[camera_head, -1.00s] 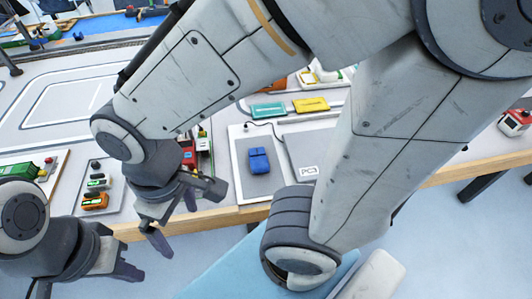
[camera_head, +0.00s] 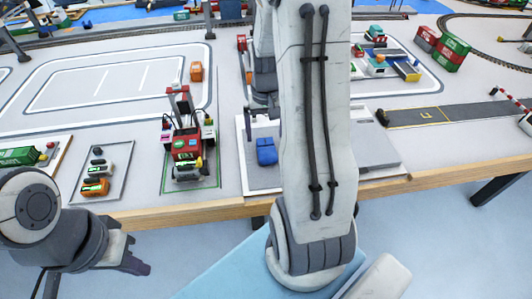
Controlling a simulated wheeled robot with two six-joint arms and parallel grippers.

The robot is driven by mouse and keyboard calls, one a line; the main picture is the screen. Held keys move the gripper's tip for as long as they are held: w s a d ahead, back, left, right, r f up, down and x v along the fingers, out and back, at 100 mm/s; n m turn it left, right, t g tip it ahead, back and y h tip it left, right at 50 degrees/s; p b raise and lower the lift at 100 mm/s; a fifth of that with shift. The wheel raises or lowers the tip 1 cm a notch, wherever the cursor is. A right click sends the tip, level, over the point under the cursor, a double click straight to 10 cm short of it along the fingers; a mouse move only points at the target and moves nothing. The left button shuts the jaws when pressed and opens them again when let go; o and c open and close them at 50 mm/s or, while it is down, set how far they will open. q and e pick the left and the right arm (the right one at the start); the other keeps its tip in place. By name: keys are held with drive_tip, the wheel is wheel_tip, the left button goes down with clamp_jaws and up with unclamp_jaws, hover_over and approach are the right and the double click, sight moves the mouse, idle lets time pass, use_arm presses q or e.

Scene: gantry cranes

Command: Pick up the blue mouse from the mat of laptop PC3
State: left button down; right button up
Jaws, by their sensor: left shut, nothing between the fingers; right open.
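The blue mouse (camera_head: 266,151) lies on a grey mat with a pale rim (camera_head: 243,165) near the table's front edge. Laptop PC3 (camera_head: 376,146) is to the right of the mat; my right arm hides its left part and its label. My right gripper (camera_head: 262,112) is open, pointing down just beyond the mouse in the picture, partly hidden behind my arm. I cannot tell its height above the mat, and nothing shows between its fingers. My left gripper (camera_head: 138,266) is shut and empty at the lower left, in front of the table edge.
A red toy vehicle (camera_head: 186,145) stands on a green-outlined pad left of the mat. A tray (camera_head: 104,168) with small toy vehicles is further left. An orange block (camera_head: 196,71) stands behind. Green and red containers (camera_head: 452,53) are at the back right.

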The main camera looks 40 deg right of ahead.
sight(267, 149)
wheel_tip(267, 149, down, 7)
drive_tip(key=shift+s+d+f, duration=0.1)
drive_tip(key=shift+d+f, duration=0.05)
drive_tip(key=c, duration=1.3)
drive_tip(key=shift+c, duration=0.2)
